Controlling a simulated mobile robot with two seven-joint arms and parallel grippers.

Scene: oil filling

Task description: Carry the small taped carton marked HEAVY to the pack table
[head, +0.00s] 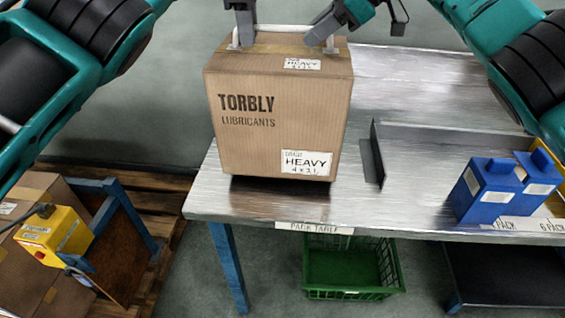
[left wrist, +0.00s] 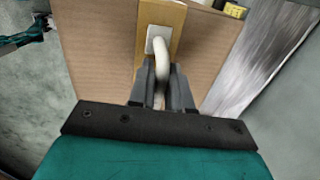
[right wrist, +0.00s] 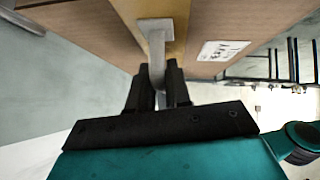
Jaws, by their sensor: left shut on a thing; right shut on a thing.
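The brown carton (head: 250,130) reads TORBLY LUBRICANTS and has a HEAVY label on its front. It is upright over the left part of the metal pack table (head: 410,90), with a dark shadow under its bottom edge; I cannot tell whether it touches the top. My left gripper (head: 243,36) is shut on a white handle at the carton's left; the handle shows in the left wrist view (left wrist: 162,55). My right gripper (head: 325,32) is shut on the handle at the right, also seen in the right wrist view (right wrist: 156,50).
A thin upright metal divider (head: 373,150) stands right of the carton. Blue jugs (head: 492,190) stand at the table's right. A green crate (head: 350,270) is under the table. At the lower left are a yellow box (head: 55,238) and a wooden pallet (head: 165,220).

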